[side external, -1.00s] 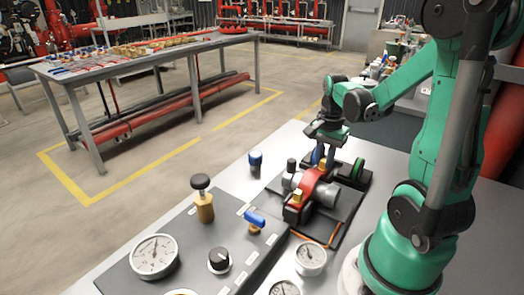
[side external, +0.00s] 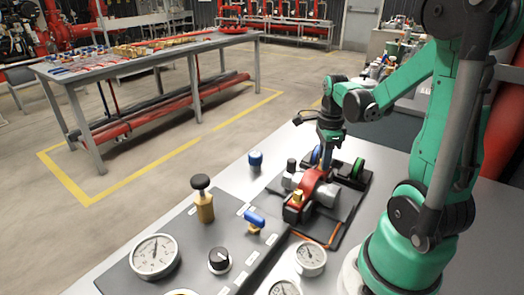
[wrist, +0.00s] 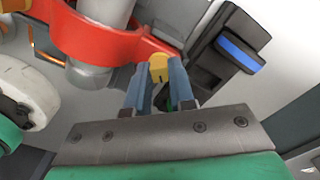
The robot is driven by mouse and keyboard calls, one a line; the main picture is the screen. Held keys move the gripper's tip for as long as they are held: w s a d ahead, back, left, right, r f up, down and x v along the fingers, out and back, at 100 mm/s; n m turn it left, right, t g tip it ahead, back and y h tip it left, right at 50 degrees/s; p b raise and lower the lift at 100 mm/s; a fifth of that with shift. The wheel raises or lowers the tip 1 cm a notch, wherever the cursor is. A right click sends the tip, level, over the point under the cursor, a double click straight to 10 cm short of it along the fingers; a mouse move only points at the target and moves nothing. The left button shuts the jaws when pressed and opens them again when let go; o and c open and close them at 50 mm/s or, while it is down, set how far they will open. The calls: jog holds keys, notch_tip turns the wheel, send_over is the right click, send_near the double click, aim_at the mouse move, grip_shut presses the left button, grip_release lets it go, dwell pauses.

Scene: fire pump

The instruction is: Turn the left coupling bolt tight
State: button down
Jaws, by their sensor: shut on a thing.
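The red coupling (side external: 314,183) curves over a grey pipe on the dark bench plate; it also shows in the wrist view (wrist: 85,40). A brass bolt (side external: 297,197) stands on its near end in the side view. Another brass bolt (wrist: 159,67) sits at the coupling's other end in the wrist view. My gripper (wrist: 160,82) is shut on this bolt, with one finger on each side of its head. In the side view my gripper (side external: 326,160) points down at the coupling's far end and hides that bolt.
A black block with a blue band (wrist: 238,52) stands close to the right of my fingers in the wrist view. A green wheel (side external: 357,168) lies beside the coupling.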

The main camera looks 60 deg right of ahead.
jog(key=shift+m, duration=0.5)
jog(key=c, duration=1)
grip_release()
jog(key=shift+r, duration=0.15)
jog(key=shift+r, duration=2.65)
